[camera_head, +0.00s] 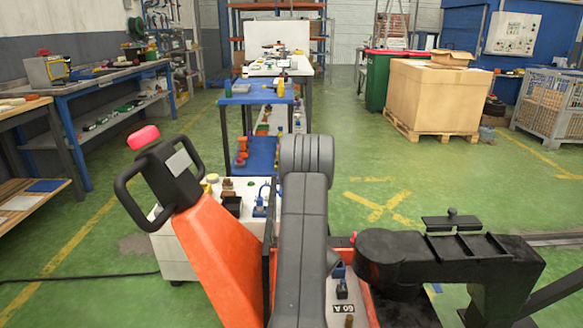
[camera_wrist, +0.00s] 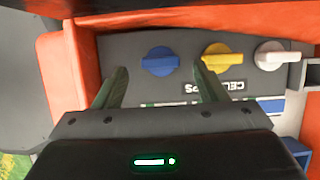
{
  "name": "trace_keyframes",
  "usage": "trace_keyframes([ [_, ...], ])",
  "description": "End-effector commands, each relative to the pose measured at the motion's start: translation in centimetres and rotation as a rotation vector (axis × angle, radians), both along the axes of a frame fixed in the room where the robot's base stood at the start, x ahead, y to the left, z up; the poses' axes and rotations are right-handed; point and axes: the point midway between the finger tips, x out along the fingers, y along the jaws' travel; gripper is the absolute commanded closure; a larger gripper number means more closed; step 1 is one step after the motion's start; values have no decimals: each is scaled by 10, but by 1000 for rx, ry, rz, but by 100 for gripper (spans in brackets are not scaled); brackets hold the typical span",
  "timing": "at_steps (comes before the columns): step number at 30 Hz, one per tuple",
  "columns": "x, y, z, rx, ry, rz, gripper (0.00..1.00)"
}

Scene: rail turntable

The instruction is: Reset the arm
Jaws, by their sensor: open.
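My grey arm (camera_head: 305,200) rises in the middle of the head view, and its gripper cannot be made out there. In the wrist view my gripper (camera_wrist: 161,72) is open, with its two dark fingers apart and nothing held between them. Beyond the fingers is a grey panel (camera_wrist: 135,45) with orange edges. A blue knob (camera_wrist: 160,61) shows between the fingertips. A yellow knob (camera_wrist: 221,57) is just right of the right fingertip, and a white knob (camera_wrist: 274,54) is farther right. Whether the fingers touch the panel cannot be told.
An orange unit with a black handle (camera_head: 168,185) and a red button (camera_head: 143,137) stands close at left. A black jointed structure (camera_head: 450,258) is close at right. Workbenches (camera_head: 95,80) line the left wall. A box on a pallet (camera_head: 435,95) stands behind open green floor.

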Motion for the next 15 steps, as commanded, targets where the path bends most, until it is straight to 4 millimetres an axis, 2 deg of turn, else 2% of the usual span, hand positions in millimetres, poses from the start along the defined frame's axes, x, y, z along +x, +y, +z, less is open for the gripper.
trace_keyframes([
  [1, 0, 3, -9, 0, 2, 1, 35],
  [6, 0, 10, -24, 0, 0, 0, 35],
  [15, 0, 12, -28, 0, -1, -6, 35],
])
